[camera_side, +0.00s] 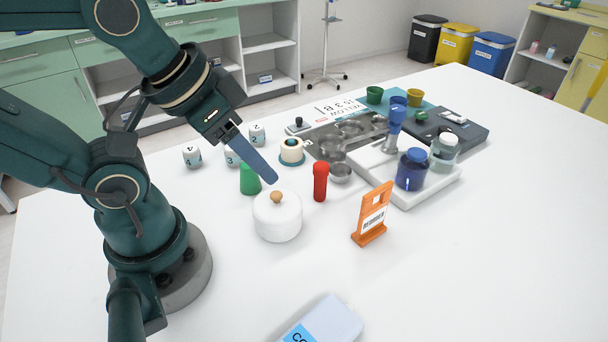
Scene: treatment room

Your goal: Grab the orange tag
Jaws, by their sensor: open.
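The orange tag (373,214) stands upright on its base on the white table, right of the middle of the view. It has a hole near its top and a white barcode label. My gripper (270,178) is above the table, up and to the left of the tag, with its blue fingers pointing down to the right. It is open and holds nothing that I can see. It is close above or behind the white lidded jar (277,219), apart from the tag; the gap between its fingers is hard to see from this side.
A red cylinder (320,182) stands between my gripper and the tag. A white tray (408,198) with blue and clear jars is behind the tag. A pale box (335,318) lies in front. The table right of the tag is clear.

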